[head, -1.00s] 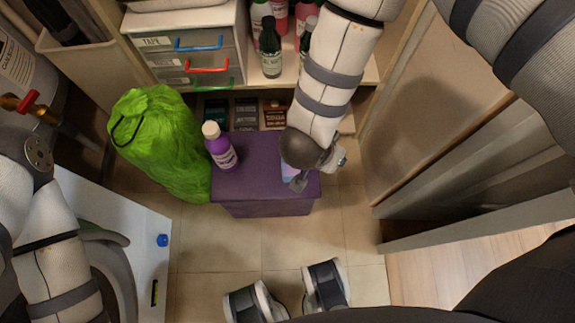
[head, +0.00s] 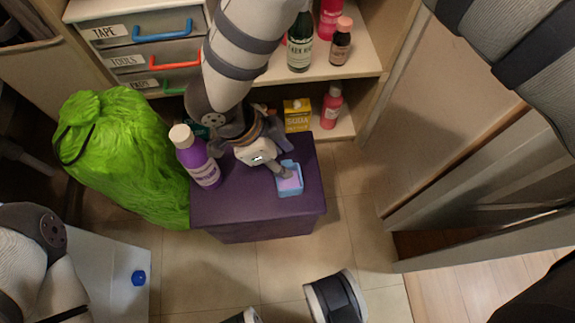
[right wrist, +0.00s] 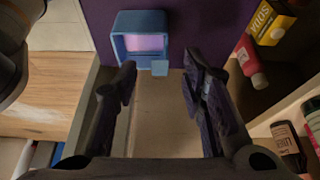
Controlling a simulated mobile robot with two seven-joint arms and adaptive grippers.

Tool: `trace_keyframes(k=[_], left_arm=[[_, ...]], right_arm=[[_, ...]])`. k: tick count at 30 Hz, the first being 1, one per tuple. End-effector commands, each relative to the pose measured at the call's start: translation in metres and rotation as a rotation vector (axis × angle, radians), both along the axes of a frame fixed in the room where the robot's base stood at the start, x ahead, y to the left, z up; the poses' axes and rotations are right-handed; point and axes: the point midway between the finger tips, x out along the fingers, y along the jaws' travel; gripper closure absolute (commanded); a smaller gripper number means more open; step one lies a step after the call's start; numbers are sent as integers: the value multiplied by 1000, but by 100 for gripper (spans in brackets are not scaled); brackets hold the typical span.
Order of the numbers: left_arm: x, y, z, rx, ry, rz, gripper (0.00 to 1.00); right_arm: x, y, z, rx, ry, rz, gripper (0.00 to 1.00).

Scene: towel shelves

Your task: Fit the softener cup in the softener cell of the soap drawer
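The softener cup (head: 290,180) is a small light-blue square cup with lilac contents, standing on the right part of a purple box (head: 255,221). In the right wrist view the cup (right wrist: 120,38) lies just beyond the fingertips, its small blue tab pointing toward the gap between them. My right gripper (head: 279,164) is close beside the cup in the head view. In the right wrist view the right gripper (right wrist: 160,84) is open, with nothing clamped between its fingers. My left arm shows at the lower left, but its gripper is out of view. I cannot make out the soap drawer or its softener cell.
A purple bottle (head: 197,157) stands on the box's left side. A green bag (head: 118,155) leans left of the box. Shelves behind hold bottles and a yellow soda box (head: 297,115). A white panel with a blue knob (head: 138,278) is at lower left. Shoes (head: 335,300) lie on the floor.

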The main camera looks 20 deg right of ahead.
Motion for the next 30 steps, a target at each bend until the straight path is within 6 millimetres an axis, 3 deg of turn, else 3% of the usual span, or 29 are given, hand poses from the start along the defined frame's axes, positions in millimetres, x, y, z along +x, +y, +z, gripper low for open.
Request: trace_keyframes(k=[2,8,14,30], left_arm=[[-1,0,-3,0,4,0,63],[-1,0,-2,0,3,0,63],[-1,0,-2,0,3,0,63],[0,0,2,0,-2,0,63]], right_arm=[[-1,-3,-8,-1,1,0,62],[-1,-4,-8,0,-1,-1,62],[-1,-4,-7,0,-1,0,100],[-1,-4,0,0,-1,-1,100]])
